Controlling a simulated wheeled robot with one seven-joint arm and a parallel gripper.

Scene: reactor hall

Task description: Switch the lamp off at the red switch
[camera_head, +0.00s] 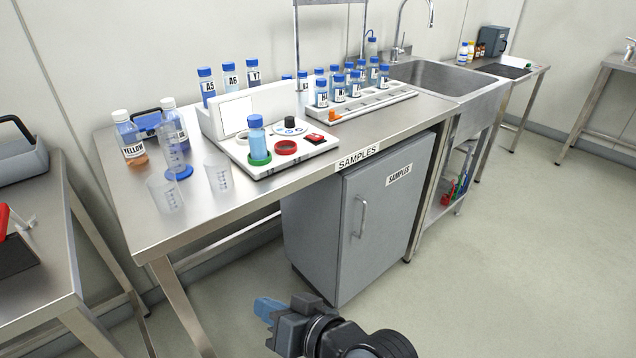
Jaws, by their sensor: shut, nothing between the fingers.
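A small red switch (315,138) sits on the right part of a white device (262,170) on the steel bench. The device has an upright back with a pale bright panel (236,116); I cannot tell for sure whether this is the lamp. A blue-capped bottle (256,138) stands in a green ring on the device, with an empty red ring (285,148) and a black knob (289,123) beside it. My gripper (264,308), with blue fingers, is shut and empty. It is in front of the bench, low in the picture, well apart from the switch.
A grey cabinet (385,215) is under the bench (190,225). The floor at right is clear.

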